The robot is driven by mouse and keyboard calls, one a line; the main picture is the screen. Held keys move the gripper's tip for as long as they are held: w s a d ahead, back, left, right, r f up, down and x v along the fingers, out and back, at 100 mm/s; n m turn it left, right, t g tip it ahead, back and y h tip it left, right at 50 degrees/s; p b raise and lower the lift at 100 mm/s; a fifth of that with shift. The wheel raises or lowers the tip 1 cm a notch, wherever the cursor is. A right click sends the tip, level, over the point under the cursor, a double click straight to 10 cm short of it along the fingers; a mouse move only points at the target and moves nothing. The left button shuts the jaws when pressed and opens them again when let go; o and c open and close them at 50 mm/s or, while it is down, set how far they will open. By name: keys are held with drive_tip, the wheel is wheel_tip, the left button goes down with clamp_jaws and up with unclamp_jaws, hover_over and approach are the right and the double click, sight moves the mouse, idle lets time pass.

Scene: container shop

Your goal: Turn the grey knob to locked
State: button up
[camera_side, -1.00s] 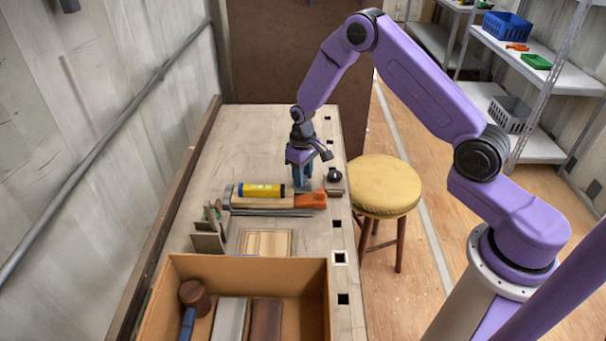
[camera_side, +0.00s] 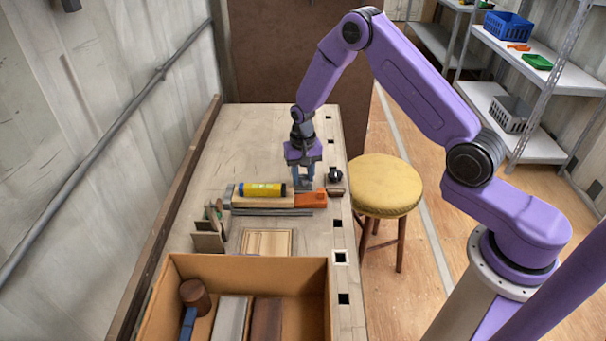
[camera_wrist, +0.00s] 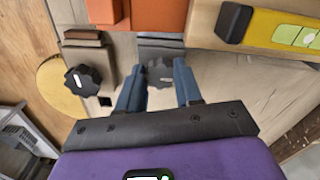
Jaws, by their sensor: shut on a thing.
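The grey knob (camera_wrist: 160,76) stands between the two blue fingers of my gripper (camera_wrist: 160,70) in the wrist view. Its grey base block (camera_wrist: 160,42) shows just beyond the fingertips. My gripper is shut on the knob, with a finger on each side. In the side view my gripper (camera_side: 303,178) points straight down at the bench, and the fingers mostly hide the knob. I cannot read any locked mark on its base.
A black knob (camera_wrist: 82,80) on a brown block is close beside. A cardboard box (camera_side: 240,268) stands at the bench front, a yellow stool (camera_side: 387,184) to the right. The far bench is clear.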

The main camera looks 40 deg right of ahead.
sight(303, 177)
idle(0.5)
drive_tip(key=o, duration=1)
drive_tip(key=shift+o, duration=0.2)
drive_tip(key=shift+r, duration=0.1)
wheel_tip(303, 177, up, 17)
drive_tip(key=shift+r, duration=0.15)
